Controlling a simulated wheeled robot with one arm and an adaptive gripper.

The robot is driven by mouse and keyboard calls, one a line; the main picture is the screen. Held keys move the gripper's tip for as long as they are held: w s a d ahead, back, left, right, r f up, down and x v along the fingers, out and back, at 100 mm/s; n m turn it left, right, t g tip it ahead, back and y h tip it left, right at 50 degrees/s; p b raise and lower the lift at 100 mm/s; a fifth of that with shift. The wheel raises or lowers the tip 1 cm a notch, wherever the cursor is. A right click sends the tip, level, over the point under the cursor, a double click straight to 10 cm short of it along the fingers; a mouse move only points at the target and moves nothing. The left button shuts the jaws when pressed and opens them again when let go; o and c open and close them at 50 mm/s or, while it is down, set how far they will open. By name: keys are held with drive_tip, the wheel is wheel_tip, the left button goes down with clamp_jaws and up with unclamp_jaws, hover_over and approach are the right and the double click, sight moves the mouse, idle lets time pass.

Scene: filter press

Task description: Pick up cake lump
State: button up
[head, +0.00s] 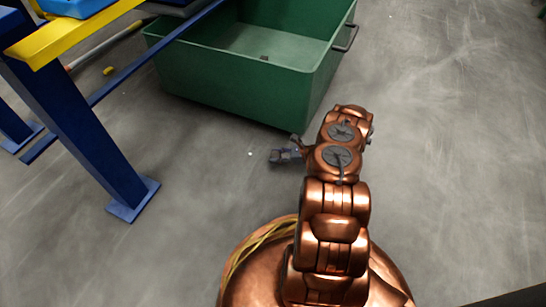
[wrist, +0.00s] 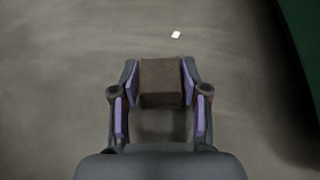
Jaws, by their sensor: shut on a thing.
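The cake lump (wrist: 161,82) is a brown block seen in the wrist view. My gripper (wrist: 160,88) has its purple-padded fingers against the left and right sides of the lump and is shut on it. In the head view, my gripper (head: 281,156) is low near the floor, left of my copper arm and in front of the green bin. The lump is too small to make out clearly in the head view. I cannot tell whether the lump touches the floor.
A large green bin (head: 235,92) with a side handle stands just behind my gripper, with a small dark bit inside. A blue and yellow frame (head: 90,125) stands at left. A small white piece (wrist: 176,35) lies on the floor. Floor at right is clear.

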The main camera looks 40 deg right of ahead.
drive_tip(key=s+d, duration=0.2)
drive_tip(key=d, duration=0.1)
drive_tip(key=s+d+p, duration=0.1)
drive_tip(key=s+d, duration=0.1)
drive_tip(key=d, duration=0.2)
drive_tip(key=s+d+r+p, duration=0.1)
drive_tip(key=d, duration=0.3)
drive_tip(key=shift+s+d, duration=0.15)
drive_tip(key=shift+s, duration=0.25)
drive_tip(key=shift+s+d+r, duration=0.15)
drive_tip(key=shift+s+d, duration=0.25)
drive_tip(key=shift+d, duration=0.4)
